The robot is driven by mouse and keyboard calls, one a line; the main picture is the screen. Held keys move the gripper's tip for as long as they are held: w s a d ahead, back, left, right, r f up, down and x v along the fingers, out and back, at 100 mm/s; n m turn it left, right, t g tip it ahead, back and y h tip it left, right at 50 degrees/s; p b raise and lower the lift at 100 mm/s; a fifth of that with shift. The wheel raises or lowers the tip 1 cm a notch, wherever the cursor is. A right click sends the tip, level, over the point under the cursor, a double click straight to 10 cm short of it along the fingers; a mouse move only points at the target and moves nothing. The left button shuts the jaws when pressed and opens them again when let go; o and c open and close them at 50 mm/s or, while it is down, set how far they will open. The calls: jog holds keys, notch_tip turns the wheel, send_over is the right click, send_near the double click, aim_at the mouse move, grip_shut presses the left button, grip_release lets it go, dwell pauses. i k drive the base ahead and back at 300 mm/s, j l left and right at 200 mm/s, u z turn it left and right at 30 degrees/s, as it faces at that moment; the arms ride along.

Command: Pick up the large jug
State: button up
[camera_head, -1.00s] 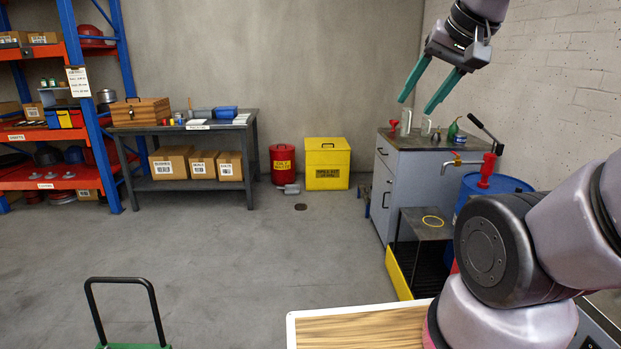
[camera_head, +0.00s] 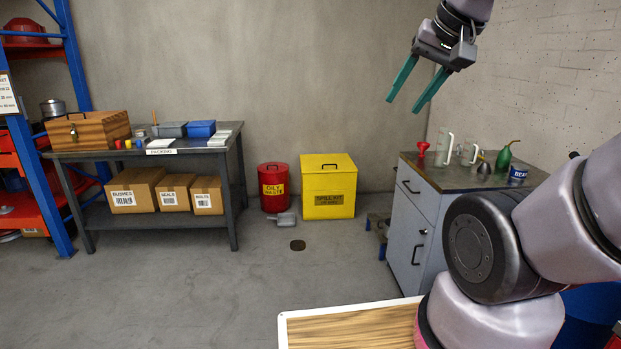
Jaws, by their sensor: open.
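The large jug (camera_head: 441,148) is clear with a pale handle on its right side. It stands upright on the top of the grey cabinet (camera_head: 410,226), near its left end. A smaller clear jug (camera_head: 469,153) stands to its right. My gripper (camera_head: 403,106) hangs above and to the left of the large jug in the picture. Its two green fingers are apart, with nothing between them and no contact with the jug.
A red funnel (camera_head: 422,150) is just left of the large jug. A green oil can (camera_head: 506,156) and a blue tin (camera_head: 517,173) stand to the right. A packing bench (camera_head: 220,150), red bin (camera_head: 273,188) and yellow bin (camera_head: 328,187) line the back.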

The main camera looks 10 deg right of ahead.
aim_at(441, 158)
jog(key=i+z, duration=0.2)
jog(key=i, duration=0.2)
jog(key=i+j+z, duration=0.2)
jog(key=i, duration=0.25)
jog(key=i+j+z, duration=0.25)
jog(key=i, duration=0.15)
jog(key=i+j+z, duration=0.2)
jog(key=i, duration=0.2)
jog(key=i+j+z, duration=0.75)
jog(key=z, duration=0.2)
jog(key=i+j+z, duration=0.15)
jog(key=j+z, duration=0.15)
jog(key=j, duration=0.15)
jog(key=i+j+z, duration=0.1)
jog(key=j+z, duration=0.2)
jog(key=j, duration=0.15)
jog(key=i+j+z, duration=0.1)
jog(key=j, duration=0.3)
